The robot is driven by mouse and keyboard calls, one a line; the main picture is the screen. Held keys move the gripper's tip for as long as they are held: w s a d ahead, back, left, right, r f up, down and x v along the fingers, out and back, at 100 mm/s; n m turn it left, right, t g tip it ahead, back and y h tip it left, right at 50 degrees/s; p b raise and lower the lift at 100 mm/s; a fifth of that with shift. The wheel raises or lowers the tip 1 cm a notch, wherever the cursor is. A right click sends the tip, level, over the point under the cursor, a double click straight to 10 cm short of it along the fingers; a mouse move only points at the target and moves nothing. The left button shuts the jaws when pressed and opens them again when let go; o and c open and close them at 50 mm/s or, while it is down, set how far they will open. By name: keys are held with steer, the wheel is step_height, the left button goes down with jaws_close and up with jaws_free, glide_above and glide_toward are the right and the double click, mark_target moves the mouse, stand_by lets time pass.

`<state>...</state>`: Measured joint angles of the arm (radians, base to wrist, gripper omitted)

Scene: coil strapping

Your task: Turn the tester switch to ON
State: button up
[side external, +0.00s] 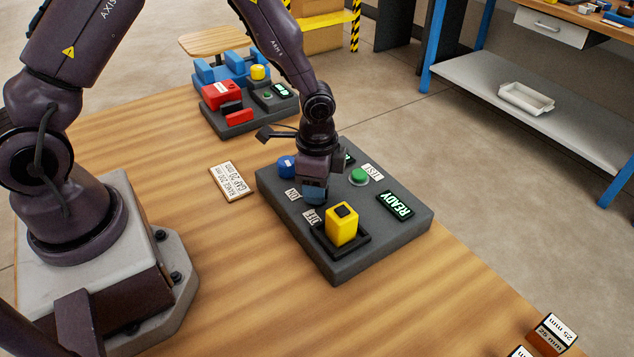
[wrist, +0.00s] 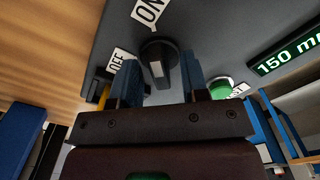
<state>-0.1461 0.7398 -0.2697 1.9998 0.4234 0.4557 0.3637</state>
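The grey tester (side external: 340,262) lies on the wooden table. It has an ON label (side external: 292,195) and an OFF label (side external: 311,216). In the wrist view, the black switch knob (wrist: 163,58) with a pale strip stands beside the ON label (wrist: 148,12) and the OFF label (wrist: 117,60). I cannot tell for certain which label it points to. My gripper (side external: 315,190) is low over the tester and hides the knob in the side view. In the wrist view, its two blue fingers (wrist: 160,72) are apart, one on each side of the knob, with gaps visible.
On the tester are a green TEST button (side external: 358,176), a READY display (side external: 395,205), a blue part (side external: 287,167) and a yellow block (side external: 341,226) in a black holder, close to my gripper. A label plate (side external: 233,180) lies beside it. A red-and-blue machine (side external: 225,97) stands behind.

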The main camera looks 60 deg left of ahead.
step_height(320, 180, up, 13)
stand_by(0.6)
steer(key=s+a+r+n+t, duration=0.3)
steer(key=s+r+n, duration=0.6)
steer(key=s+r, duration=0.6)
steer(key=s+t, duration=0.2)
steer(key=shift+r+t, duration=0.3)
steer(key=shift+r, duration=0.05)
